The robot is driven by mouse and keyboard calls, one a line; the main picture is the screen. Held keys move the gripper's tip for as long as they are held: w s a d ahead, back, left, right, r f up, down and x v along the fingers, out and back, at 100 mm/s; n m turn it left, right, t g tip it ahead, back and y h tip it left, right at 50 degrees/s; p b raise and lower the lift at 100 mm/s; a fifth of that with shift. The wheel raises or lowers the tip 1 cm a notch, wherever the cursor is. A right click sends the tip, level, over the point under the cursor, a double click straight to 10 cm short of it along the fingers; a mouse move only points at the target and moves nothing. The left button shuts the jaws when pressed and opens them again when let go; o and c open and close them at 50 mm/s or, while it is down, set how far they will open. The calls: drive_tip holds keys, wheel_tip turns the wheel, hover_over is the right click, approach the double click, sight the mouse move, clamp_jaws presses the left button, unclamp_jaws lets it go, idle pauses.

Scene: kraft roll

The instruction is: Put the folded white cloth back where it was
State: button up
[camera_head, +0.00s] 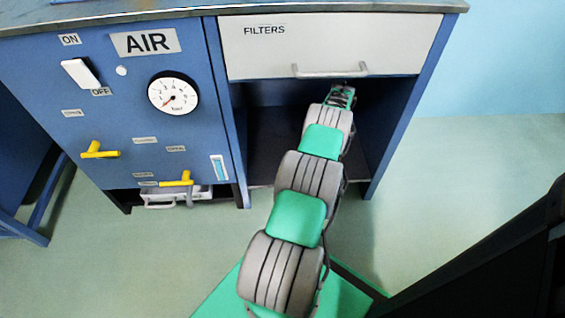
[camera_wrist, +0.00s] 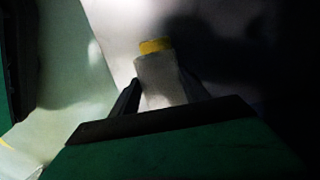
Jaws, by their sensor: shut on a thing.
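My arm reaches into the open bay under the FILTERS drawer in the head view. My gripper (camera_head: 343,94) is at its far end, in the shade just below the drawer's handle. In the wrist view my gripper (camera_wrist: 160,100) is shut on a pale whitish thing (camera_wrist: 160,80) with a yellow patch (camera_wrist: 155,46) at its far end. It is too dim to tell whether this is the folded white cloth. No other white cloth shows in either view. The head view does not show what my gripper holds.
The FILTERS drawer (camera_head: 330,45) is shut above the bay (camera_head: 262,140). On the left, the blue AIR panel (camera_head: 130,100) has a gauge (camera_head: 173,93), a white switch (camera_head: 80,73) and yellow handles (camera_head: 98,150). Floor (camera_head: 470,180) is clear on the right.

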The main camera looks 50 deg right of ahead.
drive_tip(key=w+a+b, duration=0.1)
drive_tip(key=w+a, duration=0.3)
drive_tip(key=w, duration=0.1)
drive_tip(key=w+a+f+b, duration=0.1)
drive_tip(key=w+a, duration=0.3)
drive_tip(key=w, duration=0.1)
drive_tip(key=w+a+b, duration=0.2)
drive_tip(key=w+a, duration=0.3)
drive_tip(key=shift+a+f, duration=0.1)
drive_tip(key=shift+f, duration=0.2)
drive_tip(key=shift+s+f, duration=0.1)
drive_tip(key=shift+f, duration=0.5)
drive_tip(key=shift+f+b, duration=1.8)
drive_tip(key=shift+f, duration=0.4)
drive_tip(key=o, duration=1.2)
drive_tip(key=shift+a+r, duration=0.1)
drive_tip(key=shift+r+p, duration=0.3)
drive_tip(key=shift+p, duration=0.25)
wheel_tip(320, 180, up, 7)
drive_tip(key=p, duration=0.3)
drive_tip(key=shift+r+p, duration=0.1)
drive_tip(key=shift+p, duration=0.2)
